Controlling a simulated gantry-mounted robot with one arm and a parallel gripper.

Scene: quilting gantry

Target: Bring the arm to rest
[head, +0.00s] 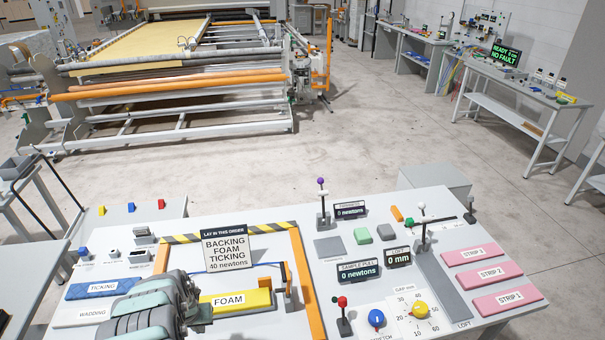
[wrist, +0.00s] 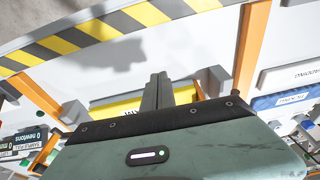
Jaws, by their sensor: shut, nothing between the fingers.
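My arm reaches in from the lower left of the head view, low over the white worktable (head: 400,210). My gripper shows in the wrist view (wrist: 159,78) with its two grey fingers together and nothing between them. In the head view the arm's end is beside the left end of the yellow FOAM block (head: 240,299) and partly covers it. The block also shows behind the fingers in the wrist view (wrist: 108,108). I cannot tell the gap between fingers and block.
An orange frame (head: 305,280) with a striped bar (head: 190,237) surrounds the foam. An order sign (head: 226,249) stands behind it. Blue TICKING (head: 98,289) and white WADDING (head: 85,315) blocks lie left. Pink strips (head: 490,272), posts and displays stand right.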

